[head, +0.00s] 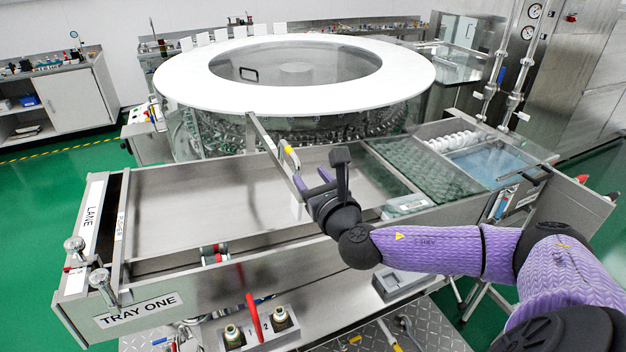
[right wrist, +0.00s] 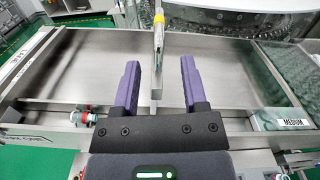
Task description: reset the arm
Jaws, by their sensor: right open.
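My right arm (head: 430,250) reaches in from the right in the head view. Its purple-fingered right gripper (head: 312,182) is over the front part of the steel tray, near the upright metal bar (head: 272,150) with a yellow band. In the right wrist view the right gripper (right wrist: 160,90) is open, with its two fingers apart. The metal bar (right wrist: 158,50) shows between and beyond the fingers; I cannot tell whether it touches them. My left gripper is not in view.
The steel tray (head: 190,215) is labelled TRAY ONE. The round washer with a white ring top (head: 190,85) stands behind it. A compartment of clear glassware (head: 425,165) and a blue-tinted basin (head: 490,162) are at the right. A red lever (head: 253,318) stands in front.

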